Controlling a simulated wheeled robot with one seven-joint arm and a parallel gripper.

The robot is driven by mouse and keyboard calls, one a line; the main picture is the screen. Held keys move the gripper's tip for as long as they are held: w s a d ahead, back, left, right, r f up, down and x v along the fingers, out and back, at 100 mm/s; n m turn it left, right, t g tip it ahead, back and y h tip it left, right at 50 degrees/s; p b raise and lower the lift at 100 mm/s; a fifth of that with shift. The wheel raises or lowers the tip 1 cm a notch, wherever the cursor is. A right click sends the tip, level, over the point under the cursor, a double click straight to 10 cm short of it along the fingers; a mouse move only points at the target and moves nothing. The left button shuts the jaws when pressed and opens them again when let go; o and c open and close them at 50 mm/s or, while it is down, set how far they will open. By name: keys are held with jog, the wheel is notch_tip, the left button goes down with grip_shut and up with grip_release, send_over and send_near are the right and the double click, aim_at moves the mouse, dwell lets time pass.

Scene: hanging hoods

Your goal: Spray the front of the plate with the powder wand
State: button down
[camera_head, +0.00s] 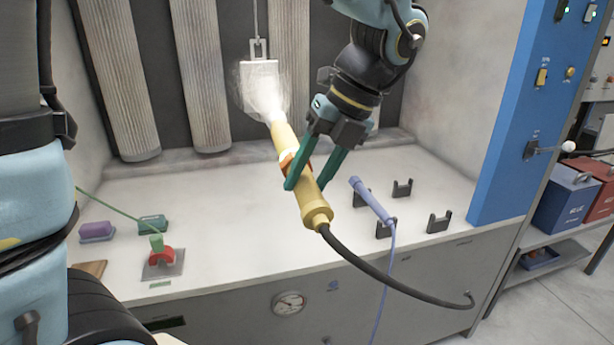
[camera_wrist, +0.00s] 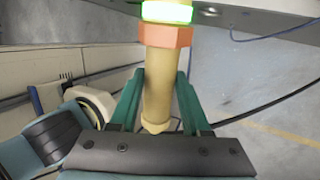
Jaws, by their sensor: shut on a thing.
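My gripper (camera_head: 318,166) is shut on the yellow powder wand (camera_head: 311,200), with its green fingers on either side of the body. The wand tilts up and away, and a white spray cloud leaves its tip toward the plate. The plate (camera_head: 259,76) is pale and hangs upright from a hook and thin rod inside the hood; the cloud partly covers its lower part. In the wrist view the wand (camera_wrist: 158,85) lies between the fingers (camera_wrist: 158,100), with an orange collar and a glowing green ring. A black hose runs from the wand's rear to the bench front.
A lilac wand (camera_head: 370,199) rests on dark holders (camera_head: 439,222) at the right. A red clamp (camera_head: 161,257), purple block (camera_head: 97,231) and green block (camera_head: 152,224) sit at the left. Ribbed filter columns (camera_head: 202,75) stand behind. A blue control panel (camera_head: 525,110) bounds the right.

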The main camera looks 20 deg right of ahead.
aim_at(294, 143)
jog(key=w, duration=0.3)
jog(key=w+r, duration=0.1)
jog(key=w, duration=0.2)
jog(key=w+d, duration=0.1)
jog(key=w, duration=0.2)
jog(key=shift+w+r+b, duration=0.2)
jog(key=shift+r+b, duration=0.15)
